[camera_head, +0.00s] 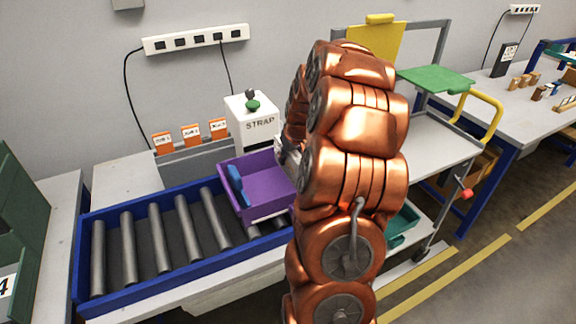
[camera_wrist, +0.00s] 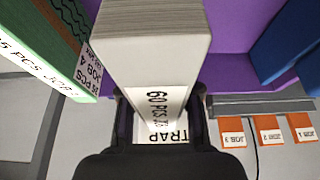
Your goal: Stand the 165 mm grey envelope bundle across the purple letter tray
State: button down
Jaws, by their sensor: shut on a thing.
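The purple letter tray (camera_head: 272,176) sits on the roller conveyor in the head view, left of my arm. Its purple walls fill the upper right of the wrist view (camera_wrist: 235,28). A pale grey bundle (camera_wrist: 150,55) with a white printed label is between my gripper's fingers (camera_wrist: 160,115) in the wrist view. My gripper is shut on it, with the bundle at the tray; whether it touches the tray floor cannot be told. In the head view my copper arm hides the bundle and most of the gripper.
A blue bundle (camera_head: 237,186) stands at the tray's left side. A green labelled block (camera_wrist: 50,45) is close on the left in the wrist view. The blue-framed conveyor (camera_head: 150,290) has bare rollers to the left. The white STRAP box (camera_head: 253,125) and orange job cards (camera_head: 191,134) stand behind.

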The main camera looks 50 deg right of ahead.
aim_at(289, 167)
notch_tip(289, 167, down, 4)
jog(key=shift+r+p, duration=0.25)
jog(key=shift+p, duration=0.4)
jog(key=shift+f, duration=0.25)
jog(key=shift+f, duration=0.1)
jog(key=shift+f, duration=0.15)
jog(key=c, duration=0.8)
grip_release()
